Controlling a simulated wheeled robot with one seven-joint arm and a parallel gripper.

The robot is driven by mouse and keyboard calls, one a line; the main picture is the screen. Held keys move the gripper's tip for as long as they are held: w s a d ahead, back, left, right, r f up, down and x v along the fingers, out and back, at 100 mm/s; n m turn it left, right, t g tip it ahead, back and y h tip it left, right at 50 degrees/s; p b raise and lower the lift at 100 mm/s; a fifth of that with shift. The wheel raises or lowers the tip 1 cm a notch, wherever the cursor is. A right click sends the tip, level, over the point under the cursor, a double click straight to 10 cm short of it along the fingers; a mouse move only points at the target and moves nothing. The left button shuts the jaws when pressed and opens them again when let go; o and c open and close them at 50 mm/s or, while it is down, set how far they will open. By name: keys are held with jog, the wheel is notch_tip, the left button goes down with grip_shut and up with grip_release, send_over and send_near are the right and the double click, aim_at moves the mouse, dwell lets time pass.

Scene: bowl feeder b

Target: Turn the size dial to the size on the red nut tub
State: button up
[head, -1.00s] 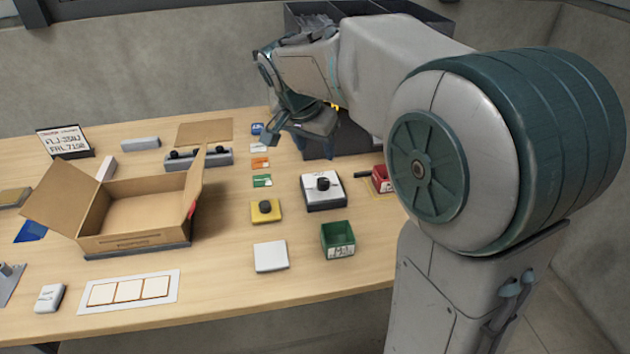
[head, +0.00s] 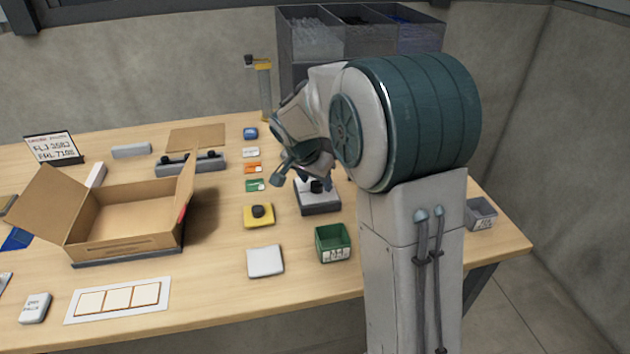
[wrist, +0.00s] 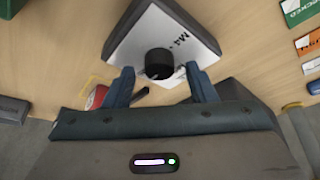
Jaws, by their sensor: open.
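The size dial is a black knob (head: 317,186) on a white-topped box with dark sides (head: 318,207). In the wrist view the knob (wrist: 158,63) shows in front of a printed mark that looks like "M4". My gripper (wrist: 160,70) is open, with one blue finger on each side of the knob, and I see gaps between fingers and knob. In the head view my gripper (head: 302,180) is over the dial box and partly covers it. A small part of the red nut tub (wrist: 97,97) shows beside the left finger; its label is not visible, and my arm hides it in the head view.
A green tub (head: 333,245), a yellow box with a black knob (head: 258,215) and a white pad (head: 265,261) are near the dial. An open carton (head: 130,240) stands to the left. Grey bins (head: 360,40) stand behind. A grey tub (head: 481,215) is at right.

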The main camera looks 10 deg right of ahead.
jog(key=shift+w+d+f, duration=0.1)
jog(key=shift+f, duration=0.15)
jog(key=c, duration=1)
jog(key=shift+o, duration=0.2)
